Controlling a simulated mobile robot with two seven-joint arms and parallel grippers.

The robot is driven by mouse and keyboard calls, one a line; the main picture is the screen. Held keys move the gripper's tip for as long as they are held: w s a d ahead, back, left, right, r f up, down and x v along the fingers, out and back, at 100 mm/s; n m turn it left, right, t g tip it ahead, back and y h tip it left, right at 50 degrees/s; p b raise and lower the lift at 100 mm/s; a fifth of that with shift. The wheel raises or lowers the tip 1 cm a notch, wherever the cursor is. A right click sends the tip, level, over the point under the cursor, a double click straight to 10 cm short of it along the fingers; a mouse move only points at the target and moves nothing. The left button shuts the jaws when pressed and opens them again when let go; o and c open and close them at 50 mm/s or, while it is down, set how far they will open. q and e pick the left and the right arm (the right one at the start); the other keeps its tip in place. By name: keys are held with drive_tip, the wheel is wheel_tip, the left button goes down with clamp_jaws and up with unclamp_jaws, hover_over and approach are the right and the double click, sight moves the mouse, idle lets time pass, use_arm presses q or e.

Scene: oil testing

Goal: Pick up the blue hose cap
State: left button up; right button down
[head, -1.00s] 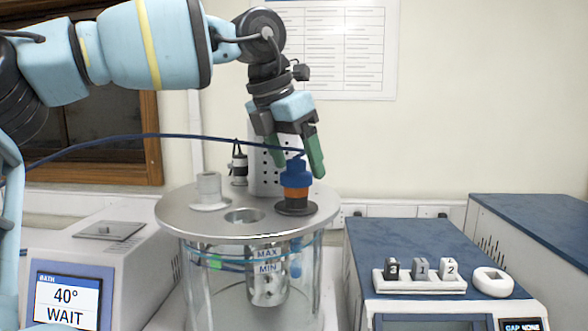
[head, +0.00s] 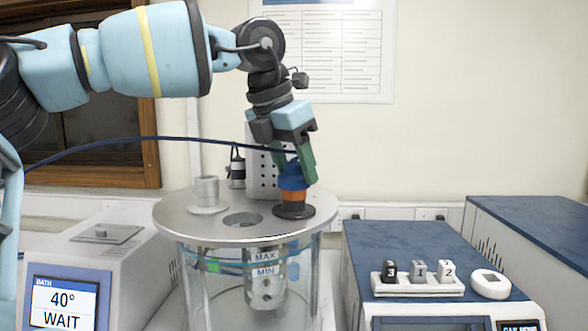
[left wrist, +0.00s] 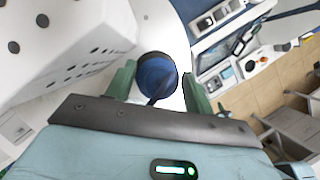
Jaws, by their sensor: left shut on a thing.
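The blue hose cap (head: 293,177) sits on an orange collar (head: 294,195) over a dark round base on the metal lid, at the right of the glass bath. A dark blue hose (head: 170,138) runs from the cap's top off to the left. My left gripper (head: 294,172) points down with its green fingers on either side of the cap, shut on it. In the left wrist view the round cap (left wrist: 157,76) lies between the two green fingers, with the hose crossing toward the gripper. My right gripper is not in view.
The metal lid (head: 170,214) also bears a pale fitting (head: 207,193) and an open hole. A perforated upright plate (head: 262,175) stands just behind the cap. At right, a blue-topped device (head: 400,243) holds numbered blocks and a white ring (head: 490,284).

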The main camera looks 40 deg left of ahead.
sight(298, 162)
use_arm(q)
drive_tip(key=shift+r, duration=0.15)
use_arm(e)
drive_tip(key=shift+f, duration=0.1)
